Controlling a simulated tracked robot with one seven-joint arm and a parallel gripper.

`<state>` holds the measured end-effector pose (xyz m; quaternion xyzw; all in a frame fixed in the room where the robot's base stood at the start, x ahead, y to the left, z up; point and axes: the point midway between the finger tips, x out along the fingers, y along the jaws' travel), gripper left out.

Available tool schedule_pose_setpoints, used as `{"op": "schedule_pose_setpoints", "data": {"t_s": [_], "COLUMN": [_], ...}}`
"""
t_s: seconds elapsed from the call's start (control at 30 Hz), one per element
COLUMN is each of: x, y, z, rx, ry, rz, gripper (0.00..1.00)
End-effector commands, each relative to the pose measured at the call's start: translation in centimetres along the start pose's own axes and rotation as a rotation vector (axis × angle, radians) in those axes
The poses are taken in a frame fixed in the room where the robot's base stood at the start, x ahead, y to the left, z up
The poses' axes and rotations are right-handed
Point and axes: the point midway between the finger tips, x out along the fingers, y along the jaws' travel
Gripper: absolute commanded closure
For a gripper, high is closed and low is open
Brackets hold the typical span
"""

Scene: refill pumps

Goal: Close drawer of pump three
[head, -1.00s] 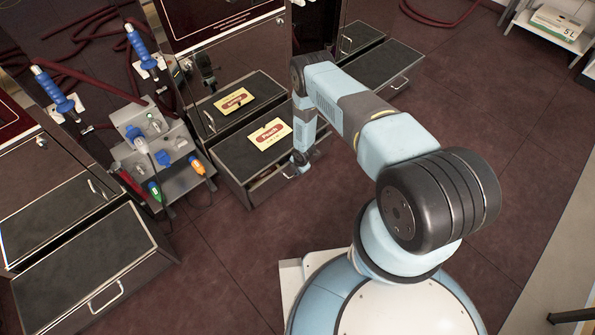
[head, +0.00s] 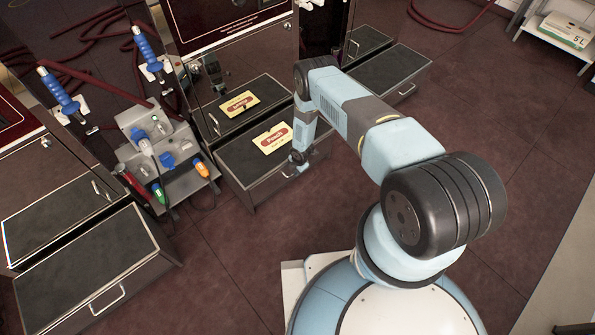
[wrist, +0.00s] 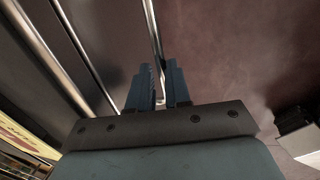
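Three pump drawers stand pulled out: the left drawer (head: 85,270), the middle drawer (head: 235,150) and the right drawer (head: 385,75). No pump number is readable, so I cannot tell from the pictures which is pump three. My gripper (head: 299,165) is low at the front of the middle drawer. In the wrist view, my gripper (wrist: 160,85) has its two blue fingers close together, with a thin metal handle bar (wrist: 153,30) running between them. They look shut on this handle. My arm hides part of the middle drawer's front in the head view.
Two yellow labels lie by the middle pump, the nearer one (head: 272,138) on the open drawer. A grey connector stand (head: 170,165) with coloured plugs is close on its left. A white shelf (head: 550,40) stands far right. The floor right of my arm is clear.

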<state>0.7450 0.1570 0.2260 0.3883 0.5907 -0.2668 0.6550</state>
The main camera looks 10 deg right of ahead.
Motion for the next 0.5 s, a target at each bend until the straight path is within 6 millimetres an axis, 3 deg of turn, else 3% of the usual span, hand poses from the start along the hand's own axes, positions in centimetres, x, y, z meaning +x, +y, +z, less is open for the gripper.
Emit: {"op": "schedule_pose_setpoints", "data": {"t_s": [0.23, 0.5], "x": [-0.07, -0.18], "y": [0.28, 0.12], "z": [0.0, 0.18], "rx": [0.002, 0.004], "ry": [0.001, 0.0], "rz": [0.005, 0.003], "gripper": [0.62, 0.62]}}
